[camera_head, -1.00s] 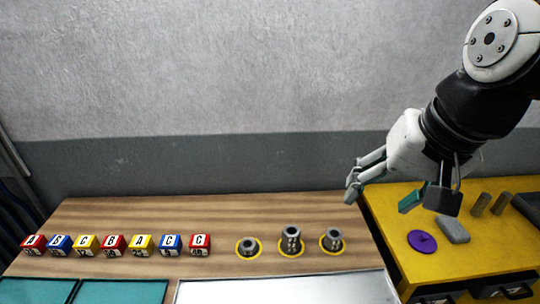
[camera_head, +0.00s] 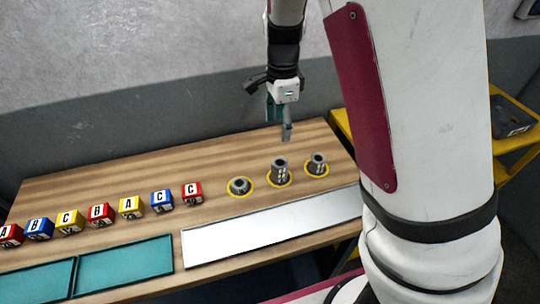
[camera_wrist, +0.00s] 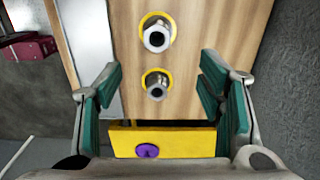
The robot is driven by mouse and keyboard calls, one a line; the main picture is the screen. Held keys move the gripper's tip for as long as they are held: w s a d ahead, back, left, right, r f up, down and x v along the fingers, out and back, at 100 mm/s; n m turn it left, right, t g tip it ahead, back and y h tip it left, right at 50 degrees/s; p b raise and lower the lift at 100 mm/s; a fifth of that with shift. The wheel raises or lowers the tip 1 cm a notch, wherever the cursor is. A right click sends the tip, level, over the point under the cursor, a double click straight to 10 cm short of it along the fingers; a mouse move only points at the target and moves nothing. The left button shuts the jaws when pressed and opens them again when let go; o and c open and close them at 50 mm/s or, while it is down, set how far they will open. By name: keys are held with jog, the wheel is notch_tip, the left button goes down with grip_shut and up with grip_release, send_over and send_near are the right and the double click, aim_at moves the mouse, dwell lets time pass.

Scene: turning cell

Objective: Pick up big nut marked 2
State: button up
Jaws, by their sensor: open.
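Three grey metal nuts stand on the wooden table in yellow rings: a low left nut (camera_head: 240,186), a taller middle nut (camera_head: 280,169) and a right nut (camera_head: 318,161). The marks are too small to read, so I cannot tell which is marked 2. My gripper (camera_head: 280,122) is open and empty, above the table behind the nuts. In the wrist view, the right nut (camera_wrist: 155,82) lies between the spread fingers of my gripper (camera_wrist: 160,78). The middle nut (camera_wrist: 157,36) is beyond it. The left nut is out of that view.
Several lettered cubes (camera_head: 100,213) stand in a row at the left. Teal trays (camera_head: 125,262) and a white panel (camera_head: 265,225) lie along the front edge. A yellow table (camera_wrist: 190,140) with a purple disc (camera_wrist: 147,151) shows in the wrist view. The wooden table behind the nuts is clear.

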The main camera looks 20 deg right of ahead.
send_over(280, 162)
jog(key=f, duration=0.8)
jog(key=shift+w+a+f, duration=0.1)
jog(key=shift+w+f, duration=0.15)
jog(key=shift+f, duration=0.1)
jog(key=f, duration=0.2)
jog(key=f+p, duration=0.1)
jog(key=f, duration=0.1)
jog(key=shift+s, duration=0.4)
jog(key=shift+w+f, duration=0.1)
jog(key=shift+f, duration=0.5)
jog(key=c, duration=1.4)
